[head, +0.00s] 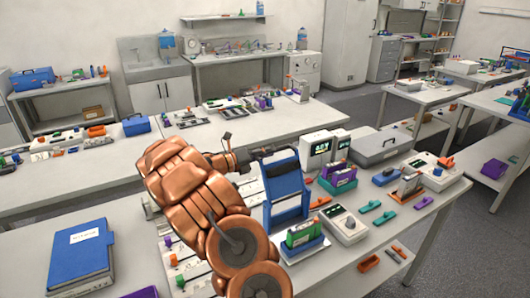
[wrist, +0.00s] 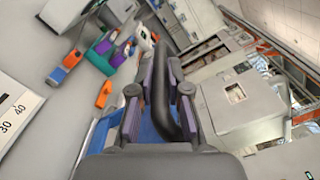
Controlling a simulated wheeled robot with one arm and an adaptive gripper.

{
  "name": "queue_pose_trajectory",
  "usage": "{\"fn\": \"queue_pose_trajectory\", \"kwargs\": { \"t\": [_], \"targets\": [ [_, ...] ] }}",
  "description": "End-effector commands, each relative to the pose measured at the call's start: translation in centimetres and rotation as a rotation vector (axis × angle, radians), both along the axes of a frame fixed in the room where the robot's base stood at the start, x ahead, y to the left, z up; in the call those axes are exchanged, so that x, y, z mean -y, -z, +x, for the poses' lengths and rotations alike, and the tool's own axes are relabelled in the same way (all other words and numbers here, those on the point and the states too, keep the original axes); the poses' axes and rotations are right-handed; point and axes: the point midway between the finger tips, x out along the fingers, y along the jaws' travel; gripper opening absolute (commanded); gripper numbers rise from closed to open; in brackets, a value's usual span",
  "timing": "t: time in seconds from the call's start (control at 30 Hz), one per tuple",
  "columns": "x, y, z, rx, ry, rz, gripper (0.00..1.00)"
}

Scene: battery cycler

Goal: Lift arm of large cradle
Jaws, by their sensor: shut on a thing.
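The large cradle (head: 287,190) is a blue upright frame on the bench, right of my copper-coloured arm in the head view. Its arm seems to be a dark bar at the top, partly hidden there by my gripper (head: 252,160). In the wrist view a dark curved bar (wrist: 181,95) runs between the two fingers of my gripper (wrist: 160,98), which have purple inner pads. My gripper is shut on this bar. Some blue of the cradle shows between the fingers. The exact contact is hard to see.
A blue binder (head: 82,262) lies at the left. Small coloured parts lie around the bench.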

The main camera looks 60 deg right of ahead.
Motion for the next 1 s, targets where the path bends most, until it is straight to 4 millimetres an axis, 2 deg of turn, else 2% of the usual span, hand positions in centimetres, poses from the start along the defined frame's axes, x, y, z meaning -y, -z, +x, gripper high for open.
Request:
{"fn": "queue_pose_trajectory", "kwargs": {
  "t": [0.03,0.5,0.53,0.73,1.0],
  "targets": [
    [0.06,0.52,-0.20,-0.006,0.006,0.011,0.00],
    [0.32,0.78,-0.37,-0.015,0.011,0.018,0.00],
    [0.32,0.79,-0.38,-0.015,0.012,0.018,0.19],
    [0.35,0.59,-0.35,-0.016,0.011,0.015,0.40],
    [0.35,0.38,-0.29,-0.016,0.009,0.011,0.41]
  ]
}}
